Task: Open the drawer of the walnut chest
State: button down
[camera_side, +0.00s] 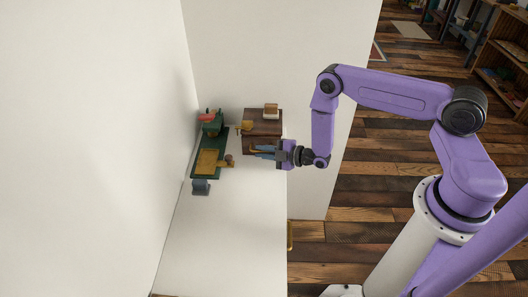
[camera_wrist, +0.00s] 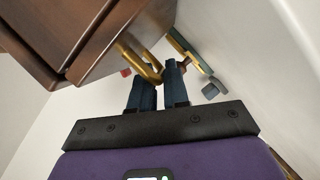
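The walnut chest (camera_side: 262,122) stands against the back wall in the side view. Its dark brown wood fills the upper left of the wrist view (camera_wrist: 45,35). A dark seam there runs beside the drawer front (camera_wrist: 118,38); I cannot tell whether the drawer is pulled out at all. A brass handle (camera_wrist: 140,60) projects from the front. My gripper (camera_side: 256,152) is at the chest's front. In the wrist view its blue fingers (camera_wrist: 158,80) are close together, with the end of the handle in the narrow gap between them. The contact itself is partly hidden.
A small wooden block with a pale part (camera_side: 271,111) sits on the chest. To its left lies a green board (camera_side: 196,172) with a yellow tray, and a green object with red on top (camera_side: 212,123). A grey-blue block (camera_side: 201,187) is nearer. The white front surface (camera_side: 225,245) is clear.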

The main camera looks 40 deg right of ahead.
jog(key=s+a, duration=0.6)
jog(key=c, duration=1.2)
grip_release()
jog(key=shift+d, duration=0.1)
jog(key=v, duration=1.2)
